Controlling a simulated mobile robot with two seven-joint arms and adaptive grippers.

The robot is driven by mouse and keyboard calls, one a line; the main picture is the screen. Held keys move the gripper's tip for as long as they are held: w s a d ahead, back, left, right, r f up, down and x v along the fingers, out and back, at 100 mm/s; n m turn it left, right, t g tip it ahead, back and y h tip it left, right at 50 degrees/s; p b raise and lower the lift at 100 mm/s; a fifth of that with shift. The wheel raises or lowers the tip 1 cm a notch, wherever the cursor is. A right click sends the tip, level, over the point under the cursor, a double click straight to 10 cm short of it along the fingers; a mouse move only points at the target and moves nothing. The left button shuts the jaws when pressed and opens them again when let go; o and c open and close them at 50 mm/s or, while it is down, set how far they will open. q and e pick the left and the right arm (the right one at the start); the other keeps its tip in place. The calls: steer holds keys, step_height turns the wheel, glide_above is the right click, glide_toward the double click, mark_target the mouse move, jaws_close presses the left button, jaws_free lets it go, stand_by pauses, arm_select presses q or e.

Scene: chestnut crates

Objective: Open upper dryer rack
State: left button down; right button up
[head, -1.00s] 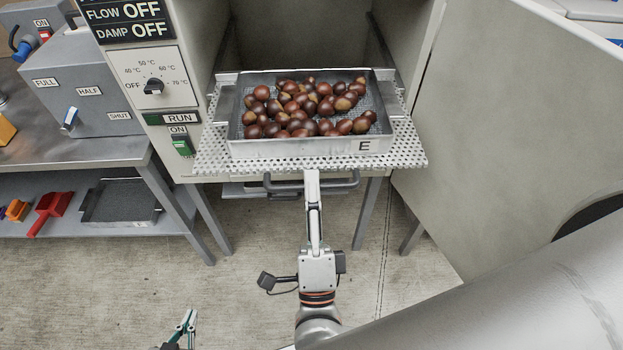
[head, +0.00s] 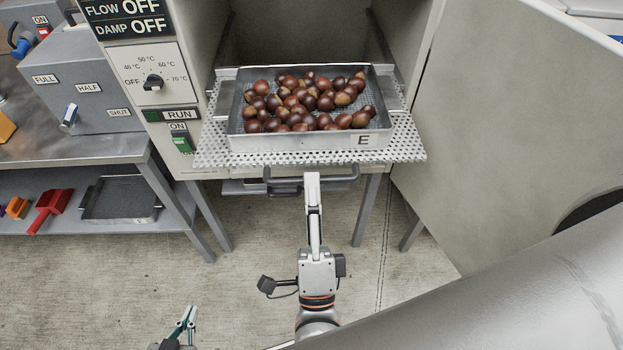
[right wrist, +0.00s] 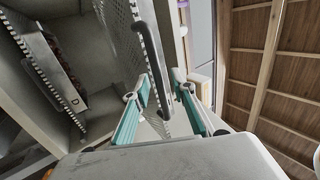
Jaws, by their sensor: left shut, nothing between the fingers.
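The upper dryer rack (head: 408,145), a perforated metal shelf, sticks out of the dryer's front with a tray (head: 290,145) marked E, full of chestnuts, on it. Its dark bar handle (head: 284,181) is below the front edge. My right gripper (head: 312,178) is at the middle of this handle. In the right wrist view the right gripper's green-padded fingers (right wrist: 161,100) are apart, with the handle (right wrist: 149,50) between or just beyond them; I cannot tell which. My left gripper (head: 184,322) is shut and empty, low over the floor.
The dryer door (head: 500,120) stands open on the right. A bench (head: 110,150) with a grey box is on the left, with a red scoop (head: 48,208) and dark tray (head: 120,200) on its shelf. Floor in front is clear.

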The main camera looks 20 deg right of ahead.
steer(key=v, duration=0.6)
stand_by(0.5)
steer(key=w+a+f+n+g+y, duration=0.1)
steer(key=w+f+n+g+y, duration=0.15)
steer(key=f+n+y, duration=0.6)
steer(key=w+a+f+n+g+y, duration=0.25)
steer(key=n+y, duration=0.25)
steer(key=n, duration=0.6)
steer(key=s+d+f+n+g+h, duration=0.2)
steer(key=d+f+n+g, duration=0.1)
steer(key=d+f, duration=0.3)
steer(key=s+d+f+n+g+h, duration=0.2)
steer(key=d+f+g, duration=0.3)
steer(key=f, duration=0.5)
steer(key=shift+s+d+f+n, duration=0.3)
steer(key=shift+s+d+n, duration=0.25)
steer(key=shift+d, duration=0.55)
steer(key=shift+a, duration=0.1)
